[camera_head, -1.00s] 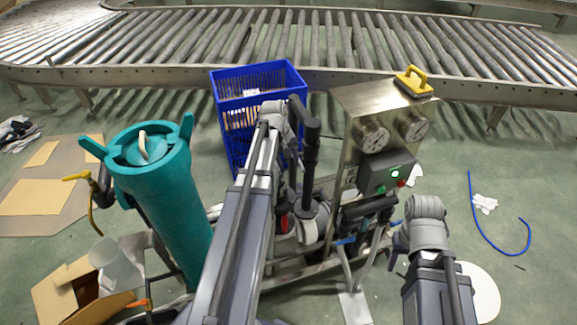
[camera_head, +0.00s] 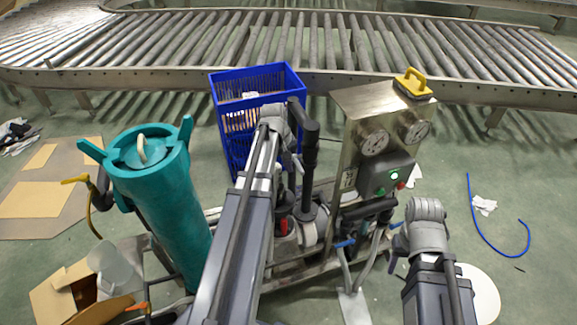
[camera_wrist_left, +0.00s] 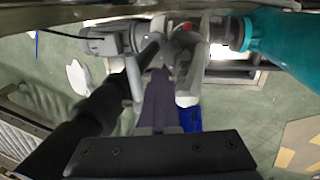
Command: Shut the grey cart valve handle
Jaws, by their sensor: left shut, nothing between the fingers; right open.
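In the left wrist view, my left gripper (camera_wrist_left: 158,82) is shut and empty, its dark fingers pointing into grey pipework. A pale grey lever-like part (camera_wrist_left: 191,82), which may be the valve handle, stands just right of the fingers. Another grey bar (camera_wrist_left: 133,80) stands just left of them. I cannot tell whether the fingers touch either part. In the head view, the left fingertips are hard to make out among dark parts at the cart's middle.
The teal canister (camera_head: 165,200) stands left of my left arm. The steel gauge panel (camera_head: 350,120) stands on the right. A blue crate (camera_head: 228,95) sits behind the cart, before the roller conveyor (camera_head: 180,45). A cardboard box (camera_head: 52,300) lies front left.

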